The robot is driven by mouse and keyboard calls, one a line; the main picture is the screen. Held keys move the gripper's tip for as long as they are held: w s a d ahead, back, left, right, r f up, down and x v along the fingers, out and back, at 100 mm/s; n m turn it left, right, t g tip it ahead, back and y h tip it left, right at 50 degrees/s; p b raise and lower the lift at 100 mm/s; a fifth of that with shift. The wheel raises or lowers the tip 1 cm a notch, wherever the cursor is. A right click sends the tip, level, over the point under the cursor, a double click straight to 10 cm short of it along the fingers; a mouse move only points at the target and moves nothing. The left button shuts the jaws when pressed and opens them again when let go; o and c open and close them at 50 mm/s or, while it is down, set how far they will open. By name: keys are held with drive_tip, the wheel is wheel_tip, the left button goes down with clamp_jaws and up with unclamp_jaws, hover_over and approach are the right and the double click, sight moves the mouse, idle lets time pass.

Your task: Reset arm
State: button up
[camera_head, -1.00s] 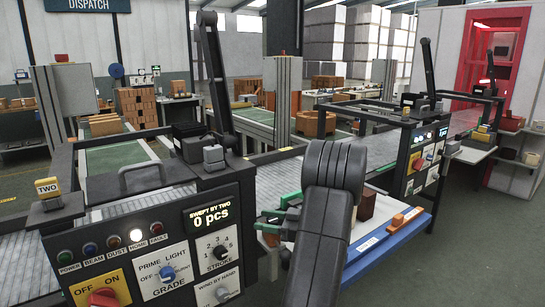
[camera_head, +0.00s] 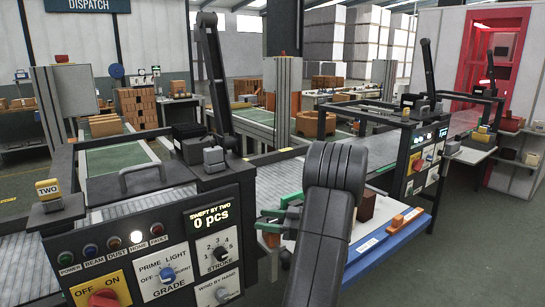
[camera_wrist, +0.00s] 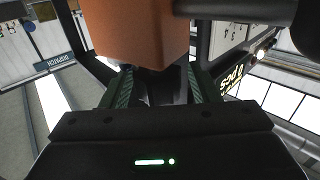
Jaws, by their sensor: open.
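My gripper (camera_head: 280,214) is in the head view just left of my arm's upper joint, at the right side of the near machine. My arm hides part of it. Its green fingers also show in the wrist view (camera_wrist: 163,88), apart on either side of a dark gap. The gripper is open. An orange-brown brick (camera_wrist: 137,30) fills the upper middle of the wrist view, close to the fingertips. I cannot tell whether it touches them. In the head view an orange piece (camera_head: 271,239) shows just below the green fingers.
The near machine's control panel (camera_head: 150,250) reads "SWEPT BY TWO 0 pcs". A blue-edged shelf (camera_head: 385,246) right of my arm carries a dark brown brick (camera_head: 366,207) and an orange piece (camera_head: 397,221). A second machine panel (camera_head: 425,160) stands beyond it. Floor at the right is clear.

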drive_tip(key=shift+w+f+m+t, duration=0.1)
drive_tip(key=shift+f+m+t, duration=0.25)
drive_tip(key=shift+f, duration=0.2)
drive_tip(key=shift+r+m+t+h+b, duration=0.15)
drive_tip(key=shift+m+t+h+b, duration=0.45)
drive_tip(key=shift+t, duration=0.65)
drive_tip(key=shift+m+t, duration=0.4)
drive_tip(key=shift+m, duration=0.05)
drive_tip(key=v, duration=1.4)
drive_tip(key=w+a+n+g, duration=0.2)
drive_tip(key=w+a+n+g+y, duration=0.1)
drive_tip(key=a+g, duration=0.2)
drive_tip(key=w+a+n+g, duration=0.2)
drive_tip(key=g, duration=0.1)
drive_tip(key=shift+w+a+n+y, duration=0.2)
drive_tip(key=shift+w+n+y, duration=0.1)
